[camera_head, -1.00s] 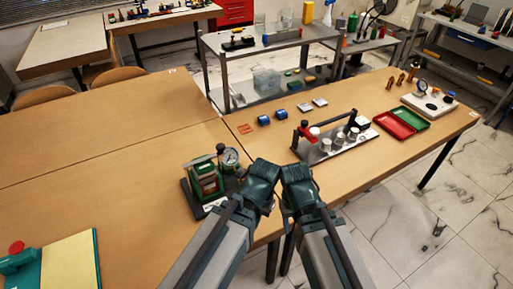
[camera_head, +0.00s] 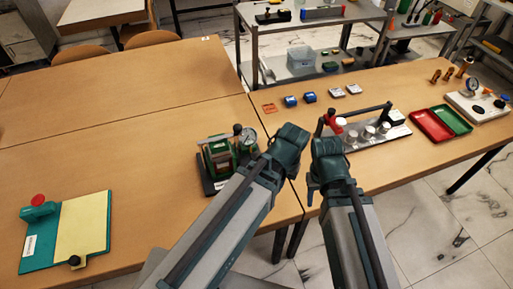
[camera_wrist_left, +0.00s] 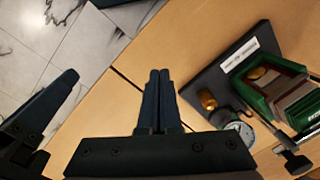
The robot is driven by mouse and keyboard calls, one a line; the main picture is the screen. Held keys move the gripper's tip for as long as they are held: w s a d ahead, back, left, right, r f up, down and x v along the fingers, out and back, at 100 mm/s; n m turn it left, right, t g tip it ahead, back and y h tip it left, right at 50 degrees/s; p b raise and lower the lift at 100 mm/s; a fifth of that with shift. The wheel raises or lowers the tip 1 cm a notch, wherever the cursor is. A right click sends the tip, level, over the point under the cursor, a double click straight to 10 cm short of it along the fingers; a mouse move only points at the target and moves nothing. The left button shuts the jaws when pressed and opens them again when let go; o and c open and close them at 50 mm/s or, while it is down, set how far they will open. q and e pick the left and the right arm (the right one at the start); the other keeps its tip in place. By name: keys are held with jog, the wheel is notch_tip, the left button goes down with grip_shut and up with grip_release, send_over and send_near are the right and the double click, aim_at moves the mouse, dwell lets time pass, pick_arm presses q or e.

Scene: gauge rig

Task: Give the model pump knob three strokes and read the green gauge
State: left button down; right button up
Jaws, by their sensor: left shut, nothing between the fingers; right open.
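The model pump (camera_head: 219,158) is a green block on a dark base, left of my arms in the head view. A black knob (camera_head: 237,129) tops it, and a round white-faced gauge (camera_head: 248,136) stands beside it; its reading is too small to tell. The left wrist view shows the pump's green body (camera_wrist_left: 270,92) at the right, with the gauge (camera_wrist_left: 240,131) partly visible. My left gripper (camera_wrist_left: 160,73) is shut and empty, apart from the pump. In the head view its fingers are hidden behind the wrist. My right gripper (camera_head: 315,186) is open, right of the left wrist.
A metal rig with white cylinders (camera_head: 368,132) stands right of my arms. Red and green trays (camera_head: 431,125) and a white board with another gauge (camera_head: 478,104) lie farther right. A teal and yellow board (camera_head: 82,229) is at the front left. The table's left middle is clear.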

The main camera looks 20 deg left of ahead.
pick_arm(q)
jog(key=w+a+r+n+p, duration=0.5)
jog(key=w+r+n+p, duration=0.15)
jog(key=n, duration=0.65)
notch_tip(320, 180, up, 6)
jog(key=n+h+p, duration=0.1)
jog(key=n+p, duration=0.4)
jog(key=n, duration=0.8)
send_over(256, 156)
jog(key=shift+f, duration=0.1)
pick_arm(e)
notch_tip(256, 156, up, 12)
jog(key=shift+r, duration=0.2)
pick_arm(q)
jog(key=shift+f, duration=0.1)
notch_tip(256, 156, down, 14)
jog(key=b, duration=1.4)
pick_arm(e)
notch_tip(256, 156, down, 14)
